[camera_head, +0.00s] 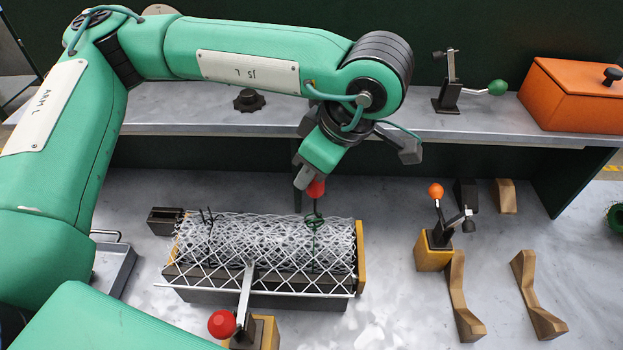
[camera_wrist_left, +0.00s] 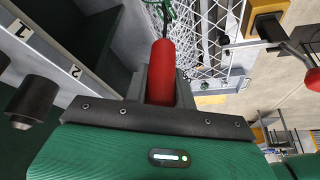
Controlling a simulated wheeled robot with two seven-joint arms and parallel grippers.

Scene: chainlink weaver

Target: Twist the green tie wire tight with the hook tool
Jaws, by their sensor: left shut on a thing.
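The hook tool has a red handle (camera_head: 317,188) and a thin dark shaft. My left gripper (camera_head: 306,180) is shut on the red handle, above the back right part of the mesh. The handle also shows between the jaws in the left wrist view (camera_wrist_left: 161,75). The green tie wire (camera_head: 314,223) is at the mesh's back edge, and the tool's shaft reaches down to it. It also shows beyond the handle in the left wrist view (camera_wrist_left: 163,10). I cannot tell whether the hook is engaged in the wire. My right gripper is not in view.
The silver chain-link mesh (camera_head: 260,243) lies in a fixture with a red-knobbed clamp (camera_head: 222,323) in front. A dark twisted wire (camera_head: 208,216) stands at its left. An orange-knobbed clamp (camera_head: 436,191) and wooden pieces (camera_head: 535,295) are right. A shelf (camera_head: 200,117) runs behind.

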